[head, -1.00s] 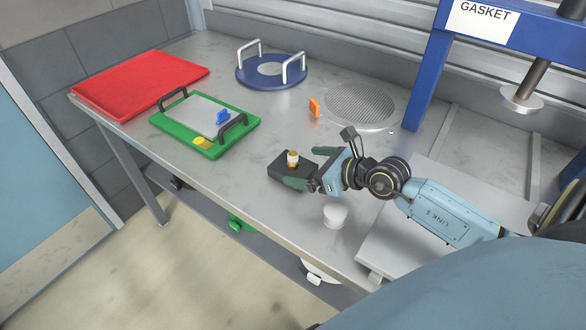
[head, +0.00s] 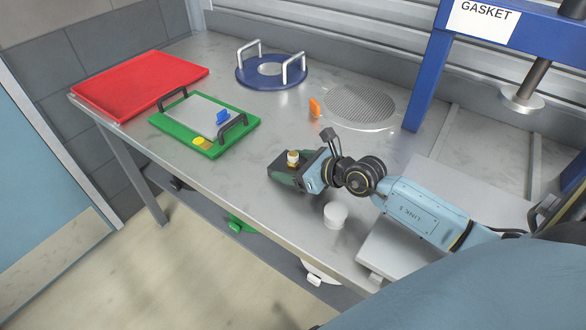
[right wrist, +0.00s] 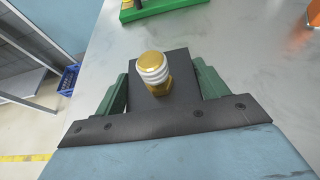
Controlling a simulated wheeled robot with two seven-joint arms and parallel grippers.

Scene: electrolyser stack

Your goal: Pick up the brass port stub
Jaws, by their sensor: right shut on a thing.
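The brass port stub (head: 293,158), with a white threaded band round it, stands upright on a black block (head: 285,162) on the bench. In the right wrist view the stub (right wrist: 154,72) stands in front of my gripper on the block (right wrist: 177,66). My right gripper (head: 286,171) reaches in from the right, low over the bench. Its green fingers lie along both sides of the block and are shut on it, with the stub between them. Its fingers (right wrist: 163,88) also show in the wrist view. My left gripper is not in view.
A white cylinder (head: 336,214) stands near the bench's front edge, close to my right arm. A green tray (head: 243,146), red tray (head: 140,84), blue handled disc (head: 245,78), orange piece (head: 314,106) and mesh disc (head: 360,103) lie farther back. A blue frame (head: 425,85) rises at right.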

